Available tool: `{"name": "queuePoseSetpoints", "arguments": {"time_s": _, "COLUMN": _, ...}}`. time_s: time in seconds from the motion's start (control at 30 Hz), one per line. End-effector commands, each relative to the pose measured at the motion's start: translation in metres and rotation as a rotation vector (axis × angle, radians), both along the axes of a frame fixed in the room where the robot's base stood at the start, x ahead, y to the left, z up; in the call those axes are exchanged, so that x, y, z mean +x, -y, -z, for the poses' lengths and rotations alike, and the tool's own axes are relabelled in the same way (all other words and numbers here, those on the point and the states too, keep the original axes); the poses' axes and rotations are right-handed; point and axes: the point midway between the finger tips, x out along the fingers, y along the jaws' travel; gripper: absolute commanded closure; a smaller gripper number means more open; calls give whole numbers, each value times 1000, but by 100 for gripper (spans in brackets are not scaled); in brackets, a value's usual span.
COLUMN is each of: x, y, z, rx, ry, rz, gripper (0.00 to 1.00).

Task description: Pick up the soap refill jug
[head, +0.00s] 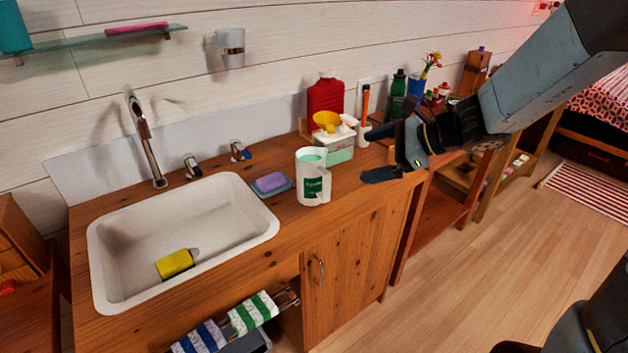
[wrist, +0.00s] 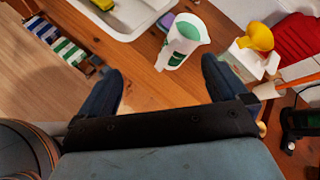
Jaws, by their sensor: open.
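The soap refill jug (head: 313,184) is white with a green label and a green top opening. It stands upright on the wooden counter, right of the sink. In the wrist view the jug (wrist: 183,40) is ahead of my fingertips, between their lines and nearer the right finger. My gripper (head: 379,153) is open and empty, to the right of the jug and apart from it. Both fingers of my gripper (wrist: 163,72) show in the wrist view, with bare counter between them.
A white-and-green box with a yellow funnel (head: 326,120) stands just behind the jug, with a red container (head: 326,95) behind it. A purple sponge (head: 270,182) lies on a dish between jug and sink (head: 240,225). An orange-handled item (head: 365,103) stands near my gripper. Striped towels (head: 253,312) hang below.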

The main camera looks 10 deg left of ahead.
Motion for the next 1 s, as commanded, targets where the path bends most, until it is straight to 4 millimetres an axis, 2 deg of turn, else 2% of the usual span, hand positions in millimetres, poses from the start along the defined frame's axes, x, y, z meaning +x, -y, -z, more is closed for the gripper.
{"name": "queuePoseSetpoints", "arguments": {"time_s": 0.1, "x": 23, "y": -14, "z": 17, "rx": 115, "ry": -144, "rz": 131, "gripper": 0}}
{"name": "queuePoseSetpoints", "arguments": {"time_s": 0.3, "x": 51, "y": -26, "z": 36, "rx": 245, "ry": -311, "rz": 297, "gripper": 0}}
{"name": "queuePoseSetpoints", "arguments": {"time_s": 0.57, "x": 64, "y": -40, "z": 47, "rx": 292, "ry": -373, "rz": 360, "gripper": 0}}
{"name": "queuePoseSetpoints", "arguments": {"time_s": 0.8, "x": 77, "y": -75, "z": 63, "rx": 291, "ry": -374, "rz": 358, "gripper": 0}}
{"name": "queuePoseSetpoints", "arguments": {"time_s": 1.0, "x": 86, "y": -98, "z": 73, "rx": 290, "ry": -371, "rz": 358, "gripper": 0}}
